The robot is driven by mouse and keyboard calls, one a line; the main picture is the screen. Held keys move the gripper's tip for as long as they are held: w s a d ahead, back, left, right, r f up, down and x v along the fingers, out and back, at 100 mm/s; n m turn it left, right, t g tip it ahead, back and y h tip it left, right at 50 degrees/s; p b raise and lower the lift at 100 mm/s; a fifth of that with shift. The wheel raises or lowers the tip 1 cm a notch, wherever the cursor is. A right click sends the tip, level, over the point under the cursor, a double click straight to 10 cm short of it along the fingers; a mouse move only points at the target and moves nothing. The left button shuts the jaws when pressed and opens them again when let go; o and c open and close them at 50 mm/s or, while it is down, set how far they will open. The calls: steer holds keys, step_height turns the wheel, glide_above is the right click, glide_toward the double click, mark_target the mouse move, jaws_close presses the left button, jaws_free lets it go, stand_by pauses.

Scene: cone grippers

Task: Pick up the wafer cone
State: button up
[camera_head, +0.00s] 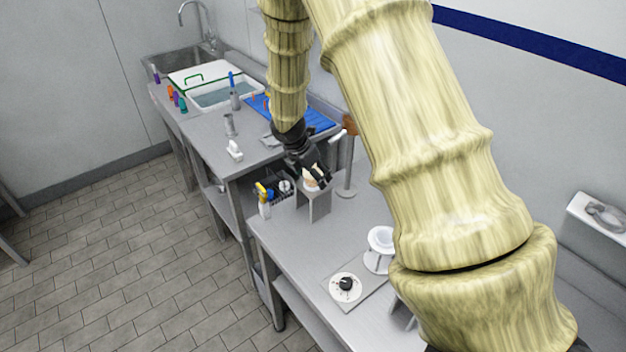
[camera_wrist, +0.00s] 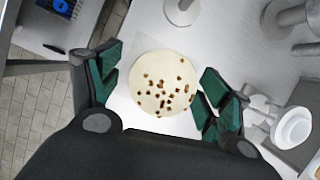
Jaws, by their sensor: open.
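The wafer cone (camera_head: 310,184) shows in the head view as a small tan and cream shape at the top of a grey metal stand (camera_head: 313,204). In the wrist view a round cream-coloured top with brown bits (camera_wrist: 163,84), seemingly the scoop on the cone, hides whatever is beneath it. My gripper (camera_head: 314,171) is at the stand, right at the cone. In the wrist view my gripper (camera_wrist: 160,88) is open, with its green-padded fingers on the left and right of the round top. The right pads are very close to its edge; I cannot tell whether they touch.
A white cup-shaped holder (camera_head: 380,240) and a plate with a black knob (camera_head: 346,286) stand nearer on the metal table. A post with a round base (camera_head: 347,190) is right of the stand. A yellow-topped bottle (camera_head: 264,200) and a dark rack (camera_head: 276,191) are to the left.

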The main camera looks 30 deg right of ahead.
steer(key=shift+s+d+f, duration=0.1)
steer(key=shift+d+f, duration=0.05)
steer(key=shift+f, duration=0.05)
steer(key=shift+f, duration=0.15)
steer(key=c, duration=0.8)
